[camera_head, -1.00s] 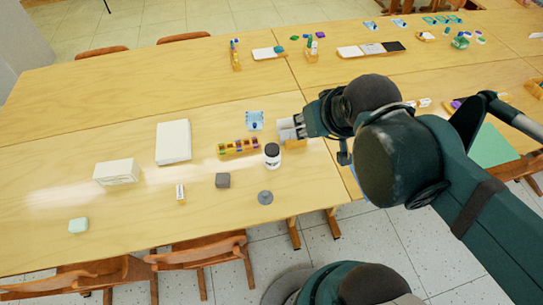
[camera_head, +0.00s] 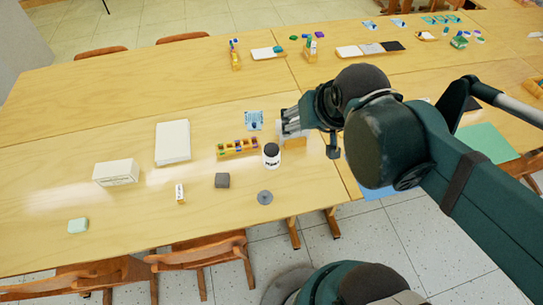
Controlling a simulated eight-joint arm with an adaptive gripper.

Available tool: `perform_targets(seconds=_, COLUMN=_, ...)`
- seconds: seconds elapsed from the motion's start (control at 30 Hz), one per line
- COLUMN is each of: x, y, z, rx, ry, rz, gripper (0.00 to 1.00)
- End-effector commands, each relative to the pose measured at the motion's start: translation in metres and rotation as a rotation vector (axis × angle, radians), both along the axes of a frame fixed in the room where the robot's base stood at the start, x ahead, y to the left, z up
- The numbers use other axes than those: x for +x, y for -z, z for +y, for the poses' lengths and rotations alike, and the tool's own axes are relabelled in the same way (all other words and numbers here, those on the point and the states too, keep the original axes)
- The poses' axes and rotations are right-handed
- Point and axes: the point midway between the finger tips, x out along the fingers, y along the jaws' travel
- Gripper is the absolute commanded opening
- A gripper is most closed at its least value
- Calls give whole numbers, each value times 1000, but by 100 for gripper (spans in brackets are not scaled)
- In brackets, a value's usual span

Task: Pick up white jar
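The white jar (camera_head: 271,157) stands upright on the wooden table, with a dark lid and some dark print on its front. It is to the right of the middle of the table group, near the front edge. My gripper (camera_head: 287,121) is above and slightly to the right of the jar, apart from it, with its fingers pointing left. The fingers look spread and hold nothing that I can see. The gripper and wrist hide part of the table behind them.
A wooden tray of coloured blocks (camera_head: 237,149) is just left of the jar. A wooden holder (camera_head: 296,142) stands close on the right. The table's left part has free room.

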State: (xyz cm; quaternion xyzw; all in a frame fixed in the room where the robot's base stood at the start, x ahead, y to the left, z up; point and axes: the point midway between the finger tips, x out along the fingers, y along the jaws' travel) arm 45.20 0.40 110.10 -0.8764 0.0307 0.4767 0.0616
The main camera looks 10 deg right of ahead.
Motion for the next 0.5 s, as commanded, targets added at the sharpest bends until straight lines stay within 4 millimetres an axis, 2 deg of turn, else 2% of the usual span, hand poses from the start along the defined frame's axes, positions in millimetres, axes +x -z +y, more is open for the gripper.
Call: perform_targets(seconds=0.5, x=40, y=30, z=11, rx=190, ry=320, rz=129, gripper=58)
